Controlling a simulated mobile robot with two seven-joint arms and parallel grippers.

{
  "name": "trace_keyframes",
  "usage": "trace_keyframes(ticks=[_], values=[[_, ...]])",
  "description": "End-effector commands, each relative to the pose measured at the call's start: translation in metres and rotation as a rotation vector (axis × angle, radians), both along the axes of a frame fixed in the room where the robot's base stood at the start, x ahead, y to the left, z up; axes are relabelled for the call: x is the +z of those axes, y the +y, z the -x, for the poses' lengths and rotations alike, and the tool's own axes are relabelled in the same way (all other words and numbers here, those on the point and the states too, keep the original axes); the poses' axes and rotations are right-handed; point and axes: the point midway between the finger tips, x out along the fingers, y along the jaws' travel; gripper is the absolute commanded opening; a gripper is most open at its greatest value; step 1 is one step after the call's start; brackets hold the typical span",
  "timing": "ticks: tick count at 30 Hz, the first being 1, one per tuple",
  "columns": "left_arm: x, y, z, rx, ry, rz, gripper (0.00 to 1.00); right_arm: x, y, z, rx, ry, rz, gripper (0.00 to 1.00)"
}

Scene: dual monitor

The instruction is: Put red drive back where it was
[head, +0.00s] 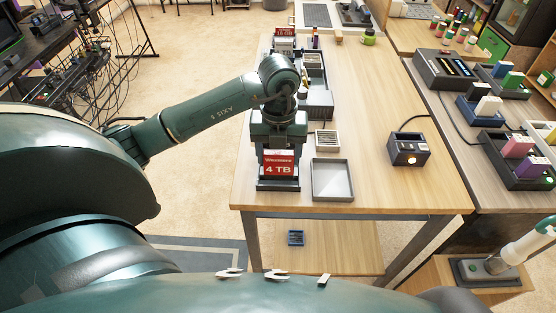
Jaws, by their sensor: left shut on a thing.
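A red drive labelled "4 TB" (279,168) stands upright near the front left edge of the wooden table. My left gripper (279,152) comes down from above and is shut on it. A dark base or holder (278,186) shows just below the drive; I cannot tell whether the drive is seated in it or held just above it. Another red-labelled drive (284,32) stands at the far left end of the table. My right gripper is not in view.
A dark box with a lit button (408,149) stands farther right. Docks with coloured drives (518,146) line the right table. The table's middle is clear.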

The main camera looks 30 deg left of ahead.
Motion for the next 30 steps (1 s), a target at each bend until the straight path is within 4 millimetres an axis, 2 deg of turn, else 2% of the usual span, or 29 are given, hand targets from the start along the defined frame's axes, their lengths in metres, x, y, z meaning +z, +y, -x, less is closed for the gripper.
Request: trace_keyframes(ticks=[3,6,17,18,25,30], values=[[-0.019,0.0,0.001,-0.001,0.004,0.0,0.33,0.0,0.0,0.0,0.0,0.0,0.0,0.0],[-0.029,0.0,0.0,0.0,0.002,0.0,0.33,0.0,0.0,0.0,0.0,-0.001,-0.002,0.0],[-0.033,0.0,0.0,-0.001,0.001,-0.001,0.33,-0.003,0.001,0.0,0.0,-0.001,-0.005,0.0],[-0.032,0.0,0.0,-0.001,0.001,-0.001,0.67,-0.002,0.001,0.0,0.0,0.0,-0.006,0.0],[-0.032,0.0,0.0,-0.001,0.001,-0.001,0.85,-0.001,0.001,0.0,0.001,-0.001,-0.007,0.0],[-0.032,0.0,0.0,-0.001,0.001,-0.001,0.85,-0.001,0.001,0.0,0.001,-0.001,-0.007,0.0]])
